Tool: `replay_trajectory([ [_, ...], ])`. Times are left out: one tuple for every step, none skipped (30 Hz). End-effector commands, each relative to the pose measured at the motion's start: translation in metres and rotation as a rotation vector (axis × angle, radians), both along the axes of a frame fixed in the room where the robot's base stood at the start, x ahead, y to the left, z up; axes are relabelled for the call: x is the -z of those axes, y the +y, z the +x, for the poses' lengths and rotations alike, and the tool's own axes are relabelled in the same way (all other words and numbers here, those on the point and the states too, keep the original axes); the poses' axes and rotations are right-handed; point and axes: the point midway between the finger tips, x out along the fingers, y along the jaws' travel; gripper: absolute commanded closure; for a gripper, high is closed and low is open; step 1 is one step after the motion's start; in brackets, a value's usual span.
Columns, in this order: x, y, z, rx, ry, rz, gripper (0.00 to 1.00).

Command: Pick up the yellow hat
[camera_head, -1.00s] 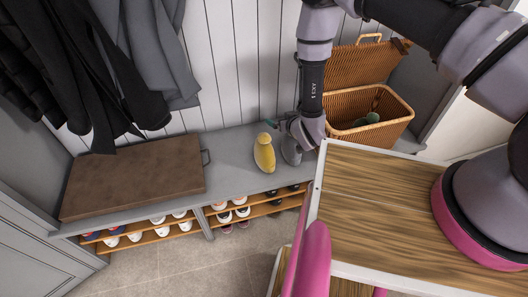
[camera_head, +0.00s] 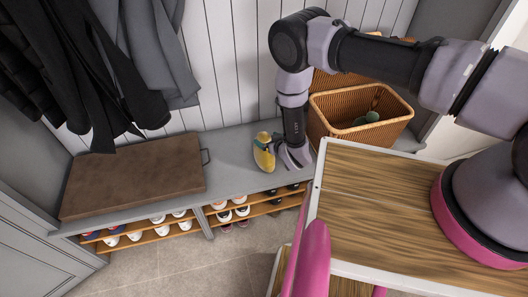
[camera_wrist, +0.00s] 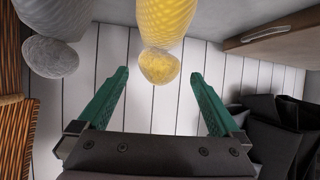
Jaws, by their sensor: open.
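The yellow hat (camera_head: 263,158) stands on the grey bench, tall and rounded, in the head view. In the wrist view the yellow hat (camera_wrist: 165,28) has a textured body and a round bobble, with its upper part cut off by the frame edge. My gripper (camera_wrist: 160,75) is open, its two green fingers spread to either side of the bobble with gaps on both sides. In the head view my gripper is right at the yellow hat and overlaps its upper part; whether they touch cannot be told.
A grey hat (camera_wrist: 50,57) with a bobble is beside the yellow one, mostly hidden by my arm in the head view. A wicker basket (camera_head: 345,122) stands right on the bench (camera_head: 228,160). A brown cushion or case (camera_head: 135,178) lies left. Shoes fill the racks below.

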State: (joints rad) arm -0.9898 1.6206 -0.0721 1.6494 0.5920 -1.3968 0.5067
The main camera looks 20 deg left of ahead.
Motion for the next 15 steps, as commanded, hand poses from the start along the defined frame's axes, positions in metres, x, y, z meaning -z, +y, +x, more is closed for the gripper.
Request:
replay_trajectory([
  [0.004,0.005,0.005,-0.001,-0.002,0.001,0.0],
  [0.006,0.006,0.008,0.0,-0.002,0.0,0.0],
  [0.008,0.009,0.011,0.0,-0.002,0.0,0.0],
  [0.009,0.011,0.012,0.001,-0.001,0.0,0.0],
  [0.01,0.012,0.014,0.001,-0.001,0.0,0.0],
  [0.01,0.014,0.015,0.0,-0.001,0.001,0.0],
  [0.011,0.014,0.015,0.0,-0.001,0.001,0.0],
  [0.011,0.014,0.015,0.0,-0.001,0.001,0.0],
  [0.011,0.014,0.016,0.0,0.0,0.0,0.0],
  [0.011,0.014,0.015,0.001,0.0,0.0,0.0],
  [0.011,0.014,0.016,0.001,0.0,0.0,0.0],
  [0.011,0.014,0.015,0.001,0.0,0.0,0.0],
  [0.011,0.014,0.015,0.001,0.0,0.0,0.04],
  [0.011,0.014,0.015,0.001,0.0,0.0,0.15],
  [0.011,0.014,0.015,0.001,0.0,0.0,0.31],
])
